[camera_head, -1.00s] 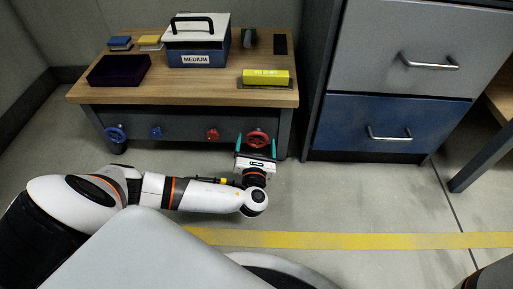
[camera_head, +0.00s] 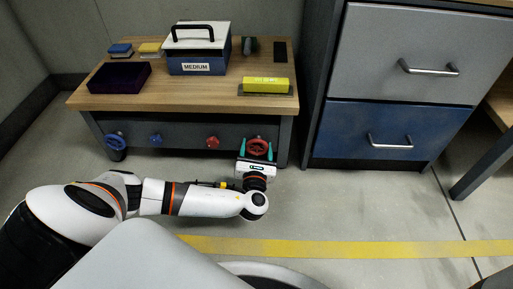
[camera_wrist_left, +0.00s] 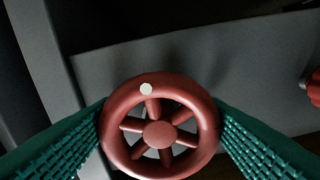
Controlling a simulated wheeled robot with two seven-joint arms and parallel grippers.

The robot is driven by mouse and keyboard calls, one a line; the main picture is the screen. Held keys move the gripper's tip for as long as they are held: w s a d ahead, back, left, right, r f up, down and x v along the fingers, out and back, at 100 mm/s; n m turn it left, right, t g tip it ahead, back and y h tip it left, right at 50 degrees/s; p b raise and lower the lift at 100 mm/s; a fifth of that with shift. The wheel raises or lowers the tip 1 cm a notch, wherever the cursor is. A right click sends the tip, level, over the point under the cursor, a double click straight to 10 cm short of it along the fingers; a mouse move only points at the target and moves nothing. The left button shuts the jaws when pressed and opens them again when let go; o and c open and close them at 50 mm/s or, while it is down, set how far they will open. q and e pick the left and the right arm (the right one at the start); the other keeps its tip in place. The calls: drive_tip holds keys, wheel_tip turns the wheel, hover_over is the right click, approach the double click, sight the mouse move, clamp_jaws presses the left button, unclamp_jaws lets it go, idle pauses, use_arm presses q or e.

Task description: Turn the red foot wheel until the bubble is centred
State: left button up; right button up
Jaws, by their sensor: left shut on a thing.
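The red foot wheel (camera_head: 259,147) is at the lower right front of the low wooden-topped bench. My left gripper (camera_head: 257,150) reaches it from the front, with one teal finger on each side of its rim. In the left wrist view the wheel (camera_wrist_left: 160,134) fills the middle, and both green fingers meet its left and right rim. A white dot (camera_wrist_left: 146,89) on its rim sits at the top, slightly left. The yellow level (camera_head: 265,85) lies on the bench top near the right edge. Its bubble is too small to make out. My right gripper is not in view.
A blue wheel (camera_head: 115,143) is at the bench's left foot. Small blue (camera_head: 155,140) and red (camera_head: 212,142) knobs sit on the front panel. A MEDIUM box (camera_head: 197,55) and dark tray (camera_head: 118,77) stand on the bench top (camera_head: 190,101). A drawer cabinet (camera_head: 385,85) stands to the right.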

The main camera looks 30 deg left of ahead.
use_arm(q)
drive_tip(key=n+p, duration=0.2)
drive_tip(key=n, duration=0.1)
drive_tip(key=shift+d+p, duration=0.1)
drive_tip(key=shift+p, duration=0.2)
drive_tip(key=shift+n+p, duration=0.4)
drive_tip(key=shift+n, duration=0.7)
drive_tip(key=n, duration=0.2)
drive_tip(key=shift+d+n, duration=0.1)
drive_tip(key=shift+n, duration=1.2)
drive_tip(key=n, duration=0.2)
drive_tip(key=shift+n, duration=0.3)
drive_tip(key=n+b, duration=0.1)
drive_tip(key=n, duration=0.3)
drive_tip(key=shift+n, duration=0.4)
drive_tip(key=shift+r+n+b, duration=0.1)
drive_tip(key=shift+n+b, duration=0.2)
drive_tip(key=o, duration=1)
